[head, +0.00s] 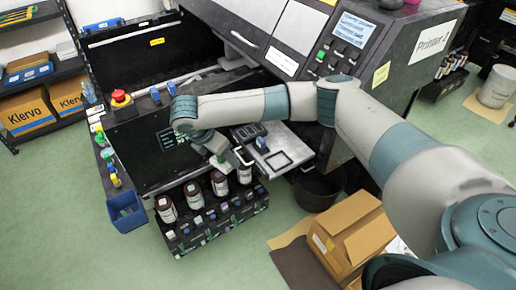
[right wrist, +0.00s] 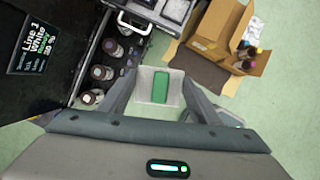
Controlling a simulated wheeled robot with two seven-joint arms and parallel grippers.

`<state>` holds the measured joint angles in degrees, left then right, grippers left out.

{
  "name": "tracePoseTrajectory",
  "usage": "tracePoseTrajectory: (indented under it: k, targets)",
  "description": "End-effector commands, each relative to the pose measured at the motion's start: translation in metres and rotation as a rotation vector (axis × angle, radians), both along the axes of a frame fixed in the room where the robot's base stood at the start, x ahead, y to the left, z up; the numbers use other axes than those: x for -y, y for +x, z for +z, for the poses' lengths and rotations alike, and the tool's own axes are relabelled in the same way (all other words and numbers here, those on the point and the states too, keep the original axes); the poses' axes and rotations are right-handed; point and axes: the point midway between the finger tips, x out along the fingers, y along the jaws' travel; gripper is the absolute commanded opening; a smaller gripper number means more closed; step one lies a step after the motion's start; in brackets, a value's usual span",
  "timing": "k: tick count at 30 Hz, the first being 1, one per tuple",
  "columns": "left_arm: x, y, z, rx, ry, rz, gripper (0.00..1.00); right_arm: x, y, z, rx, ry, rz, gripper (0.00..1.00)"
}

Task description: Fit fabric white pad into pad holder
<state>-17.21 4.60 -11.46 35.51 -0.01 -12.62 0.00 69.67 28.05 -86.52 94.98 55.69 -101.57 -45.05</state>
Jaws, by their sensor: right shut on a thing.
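My right gripper (head: 226,156) reaches in from the right and is over the front row of bottles in the head view. In the right wrist view my right gripper (right wrist: 160,100) is shut on a white square pad (right wrist: 145,80) with a green block on it. The pad is held up between the fingers. A grey platform with a dark square frame, seemingly the pad holder (head: 279,160), is right of the gripper in the head view. It is partly cut off at the top of the right wrist view (right wrist: 177,10). The pad is apart from it. My left gripper is not in view.
Several dark ink bottles (head: 219,184) stand in a black rack (head: 210,228) below the gripper. A blue-handled piece (head: 262,143) sits on the platform. A black bin (head: 318,188) and an open cardboard box (head: 350,232) are right of the rack. A blue bin (head: 127,215) hangs at left.

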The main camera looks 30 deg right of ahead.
Motion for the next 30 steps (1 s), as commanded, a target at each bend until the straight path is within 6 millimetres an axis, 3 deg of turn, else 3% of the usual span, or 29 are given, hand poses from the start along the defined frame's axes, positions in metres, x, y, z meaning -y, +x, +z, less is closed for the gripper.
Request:
tracePoseTrajectory:
  k: [15,30]
  targets:
    - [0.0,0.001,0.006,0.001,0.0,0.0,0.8,0.064,0.041,-0.049,-0.004,0.002,0.7,0.36]
    - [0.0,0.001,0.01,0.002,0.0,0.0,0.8,0.136,0.053,-0.093,-0.001,0.002,1.2,0.36]
